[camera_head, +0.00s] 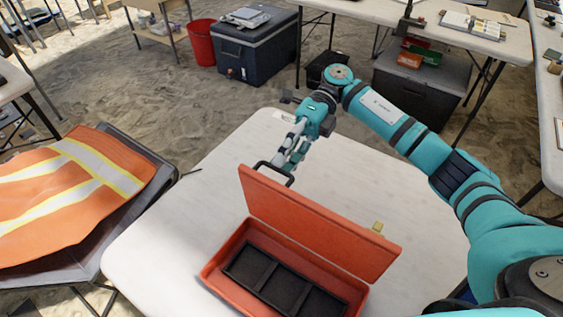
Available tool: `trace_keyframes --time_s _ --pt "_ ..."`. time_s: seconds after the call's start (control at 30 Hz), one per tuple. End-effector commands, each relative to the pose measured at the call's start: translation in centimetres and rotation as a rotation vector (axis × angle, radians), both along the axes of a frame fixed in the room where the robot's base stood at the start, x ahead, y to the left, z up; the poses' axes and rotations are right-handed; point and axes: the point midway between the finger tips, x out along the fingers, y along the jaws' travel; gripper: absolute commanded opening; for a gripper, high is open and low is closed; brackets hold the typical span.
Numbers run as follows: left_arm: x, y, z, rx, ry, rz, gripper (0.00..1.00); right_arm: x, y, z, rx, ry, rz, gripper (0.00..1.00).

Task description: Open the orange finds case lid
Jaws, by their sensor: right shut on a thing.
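The orange finds case (228,262) stands on the white table (155,240). Its lid (312,225) is raised about upright along the far side, so the black divided insert (283,283) inside shows. A dark handle (268,164) sits at the lid's top left edge, and a small brass-coloured latch (377,227) is at its top right. My right gripper (287,168) is shut on the handle, coming from behind the lid. The fingertips are small and partly hidden by the handle. My left gripper does not show.
A chair with an orange hi-vis vest (60,190) stands left of the table. Beyond the table are a dark cooler box (243,55), a red bin (201,42) and another table (460,45). The tabletop left of the case is clear.

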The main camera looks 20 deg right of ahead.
Motion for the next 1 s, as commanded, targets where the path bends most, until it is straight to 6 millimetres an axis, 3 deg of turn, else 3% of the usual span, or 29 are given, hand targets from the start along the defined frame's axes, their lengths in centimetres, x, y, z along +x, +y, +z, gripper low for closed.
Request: trace_keyframes --time_s 0.03,0.33,0.37,0.53,1.0 --pt "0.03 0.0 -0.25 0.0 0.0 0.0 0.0 -0.37 -0.08 -1.67 -0.031 0.011 0.008 0.0" --pt "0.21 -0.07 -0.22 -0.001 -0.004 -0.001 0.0 -0.4 -0.07 -1.65 -0.03 0.01 0.011 0.0" --pt "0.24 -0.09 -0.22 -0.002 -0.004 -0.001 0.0 -0.39 -0.07 -1.66 -0.031 0.01 0.01 0.12" --pt "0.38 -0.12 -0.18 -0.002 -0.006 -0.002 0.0 -0.39 -0.04 -1.6 -0.031 0.01 0.009 0.33" --pt "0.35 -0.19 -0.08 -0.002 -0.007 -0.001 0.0 -0.14 -0.13 -1.16 -0.028 0.006 0.005 0.33"
